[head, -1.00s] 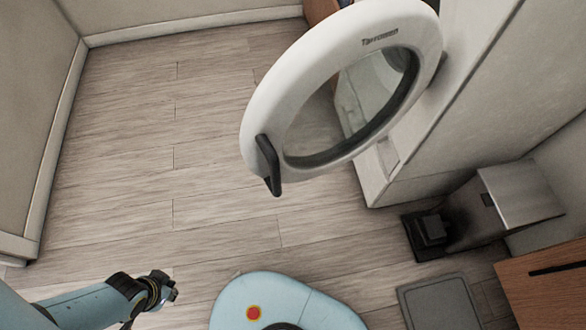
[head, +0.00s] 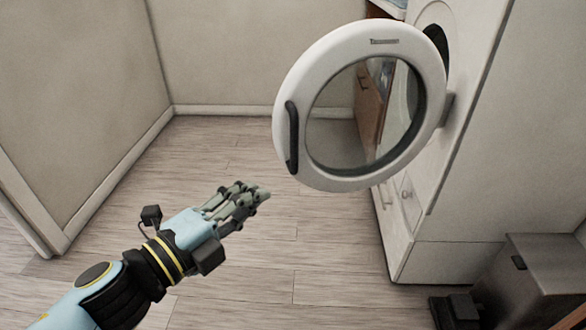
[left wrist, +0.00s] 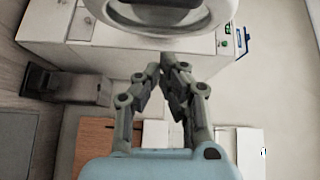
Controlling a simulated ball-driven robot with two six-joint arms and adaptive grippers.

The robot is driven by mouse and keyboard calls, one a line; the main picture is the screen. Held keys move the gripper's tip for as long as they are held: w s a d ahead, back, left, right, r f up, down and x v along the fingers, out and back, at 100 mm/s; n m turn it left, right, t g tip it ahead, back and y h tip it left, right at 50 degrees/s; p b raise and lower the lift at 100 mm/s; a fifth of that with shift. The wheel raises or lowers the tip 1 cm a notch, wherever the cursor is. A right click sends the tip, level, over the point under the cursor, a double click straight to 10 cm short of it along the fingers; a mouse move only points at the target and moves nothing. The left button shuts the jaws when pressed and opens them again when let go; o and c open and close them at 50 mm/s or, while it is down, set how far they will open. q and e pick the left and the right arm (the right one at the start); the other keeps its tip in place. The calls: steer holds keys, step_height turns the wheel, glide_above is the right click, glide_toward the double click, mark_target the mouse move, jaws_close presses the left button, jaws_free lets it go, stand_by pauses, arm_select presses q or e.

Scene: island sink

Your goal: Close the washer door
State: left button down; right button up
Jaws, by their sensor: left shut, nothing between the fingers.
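The washer door (head: 296,80) is a white ring with a glass centre and a black handle (head: 292,137) on its left side. It stands wide open, hinged on its right to the white washer (head: 432,200). My left gripper (head: 262,193) is shut and empty, in front of the door and below and left of the handle, apart from it. In the left wrist view the fingers (left wrist: 168,62) meet at their tips, and part of the door ring (left wrist: 170,38) shows above them. My right gripper is in neither view.
A dark metal bin (head: 540,270) stands on the floor at the lower right, beside the washer. A wall (head: 80,90) runs along the left. The wooden floor (head: 300,245) between the wall and the washer is clear.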

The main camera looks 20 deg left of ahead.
mark_target(293, 149)
arm_select(q)
steer(key=shift+m, duration=0.3)
steer(key=x, duration=0.4)
steer(key=a+x, duration=0.1)
steer(key=x, duration=0.3)
steer(key=r+x, duration=0.1)
steer(key=x, duration=0.3)
steer(key=shift+w+a+r, duration=0.1)
steer(key=shift+w+a, duration=0.05)
steer(key=shift+w, duration=0.4)
steer(key=shift+w+a, duration=0.15)
steer(key=shift+w, duration=0.2)
steer(key=shift+h, duration=0.4)
